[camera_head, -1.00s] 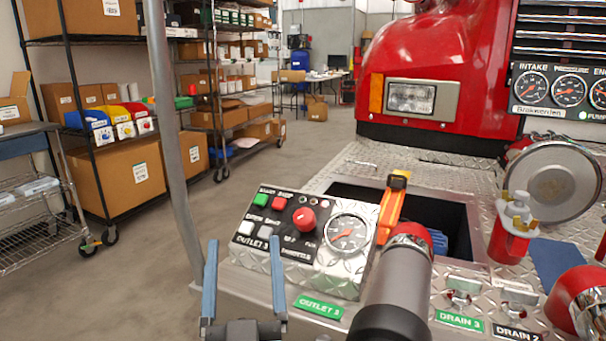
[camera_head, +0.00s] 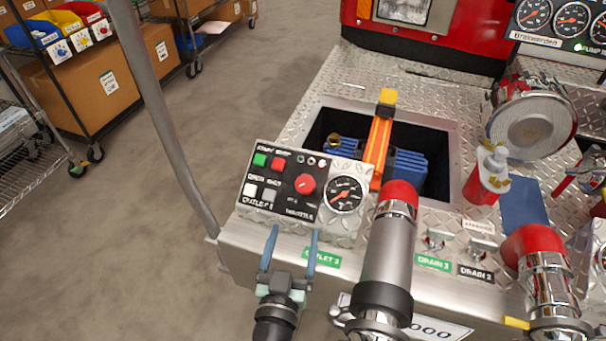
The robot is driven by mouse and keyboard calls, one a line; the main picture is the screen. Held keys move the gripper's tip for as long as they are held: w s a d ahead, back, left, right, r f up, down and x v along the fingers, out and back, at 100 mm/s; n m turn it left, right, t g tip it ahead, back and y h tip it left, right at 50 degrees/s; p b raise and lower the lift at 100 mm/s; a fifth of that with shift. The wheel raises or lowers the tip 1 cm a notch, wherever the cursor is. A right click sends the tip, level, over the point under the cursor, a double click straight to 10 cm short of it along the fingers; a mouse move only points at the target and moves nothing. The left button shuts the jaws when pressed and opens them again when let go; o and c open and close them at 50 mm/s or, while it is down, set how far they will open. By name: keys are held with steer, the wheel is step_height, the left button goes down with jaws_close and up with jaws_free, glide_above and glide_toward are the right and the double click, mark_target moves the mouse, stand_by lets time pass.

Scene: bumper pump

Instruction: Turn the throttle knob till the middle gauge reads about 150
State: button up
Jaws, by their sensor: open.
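The throttle knob looks to be the red round knob (camera_head: 305,184) on the black face of the control box (camera_head: 284,192). A round gauge (camera_head: 344,194) with a white rim sits just right of it on the same box. At the upper right, the middle gauge (camera_head: 571,20) stands in a row of three on the truck panel; its reading is too small to tell. My gripper (camera_head: 290,246) is open and empty, its two blue fingers below the box's front edge, apart from the knob.
A large grey outlet pipe with a red band (camera_head: 398,200) stands right of the box. An orange strap (camera_head: 380,140) crosses an open bin behind it. A grey post (camera_head: 160,110) rises at the left. The floor (camera_head: 120,220) there is clear.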

mark_target(303, 192)
steer(key=w+b, duration=0.1)
steer(key=w, duration=0.3)
steer(key=w+d+b, duration=0.1)
steer(key=w, duration=0.3)
steer(key=w+d+b, duration=0.1)
steer(key=w, duration=0.3)
steer(key=shift+w+b, duration=0.2)
steer(key=shift+b, duration=0.1)
steer(key=shift+c, duration=0.2)
jaws_close()
steer(key=shift+a+m+h, duration=0.1)
steer(key=shift+m+h, duration=0.2)
steer(key=shift+m, duration=0.1)
